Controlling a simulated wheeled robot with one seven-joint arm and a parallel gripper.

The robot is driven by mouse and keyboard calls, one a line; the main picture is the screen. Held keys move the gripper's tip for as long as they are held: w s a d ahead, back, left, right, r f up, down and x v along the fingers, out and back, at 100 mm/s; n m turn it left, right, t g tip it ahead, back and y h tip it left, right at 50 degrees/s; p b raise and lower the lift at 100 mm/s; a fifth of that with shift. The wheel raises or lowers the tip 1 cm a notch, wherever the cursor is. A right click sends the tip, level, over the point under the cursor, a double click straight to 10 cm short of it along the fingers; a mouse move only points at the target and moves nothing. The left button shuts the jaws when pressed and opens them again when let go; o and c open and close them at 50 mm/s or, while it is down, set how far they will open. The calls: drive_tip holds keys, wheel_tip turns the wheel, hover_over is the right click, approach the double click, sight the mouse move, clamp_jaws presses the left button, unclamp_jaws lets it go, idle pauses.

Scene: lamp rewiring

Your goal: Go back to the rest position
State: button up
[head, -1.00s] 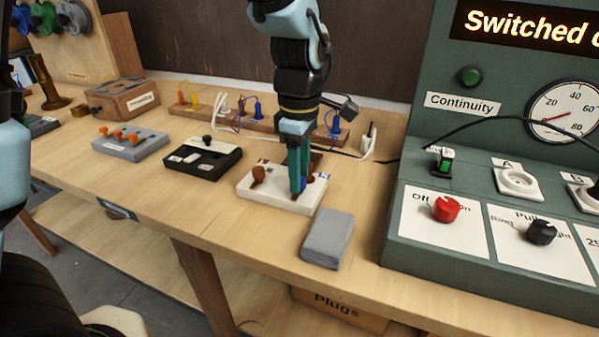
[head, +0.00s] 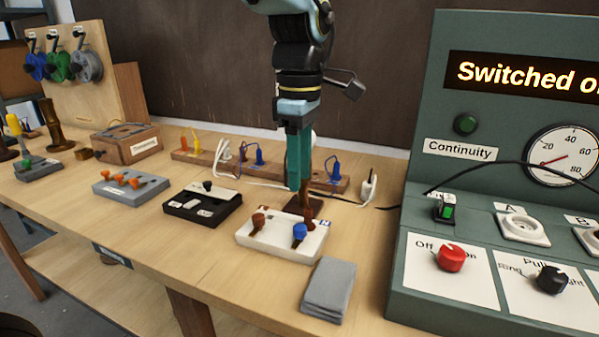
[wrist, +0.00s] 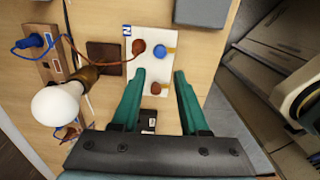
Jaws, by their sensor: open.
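My gripper (head: 299,187) points down above the white block (head: 280,240) on the wooden bench. Its teal fingers are apart with nothing between them. The white block bears a brown knob (head: 258,222) on the left and a blue knob (head: 300,231) at the front right.
The green test panel (head: 450,190) stands at the right, with a dial, a red knob and a "Switched o…" display. A grey folded cloth (head: 328,290) lies in front of the block. A black block (head: 202,204) and a wooden strip of plugs (head: 190,155) are nearby.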

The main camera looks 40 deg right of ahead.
drive_tip(key=w+a+f+m, duration=0.2)
drive_tip(key=w+a+f, duration=0.1)
drive_tip(key=a, duration=0.5)
drive_tip(key=w+a+f+m, duration=0.1)
drive_tip(key=w+a+f, duration=0.1)
drive_tip(key=w+a, duration=0.4)
drive_tip(key=w+a+f+m+t, duration=0.1)
drive_tip(key=w+a, duration=0.4)
drive_tip(key=a, duration=0.7)
drive_tip(key=shift+w+a+f+m, duration=0.15)
drive_tip(key=shift+f+m, duration=0.25)
drive_tip(key=shift+f, duration=0.3)
drive_tip(key=shift+s+a+f+m, duration=0.1)
drive_tip(key=shift+f+m, duration=0.3)
drive_tip(key=shift+f, duration=0.25)
drive_tip(key=s+a+f+m, duration=0.1)
drive_tip(key=a+f+m, duration=0.1)
drive_tip(key=a, duration=0.7)
drive_tip(key=shift+s+f+t, duration=0.2)
drive_tip(key=shift+f+t, duration=0.1)
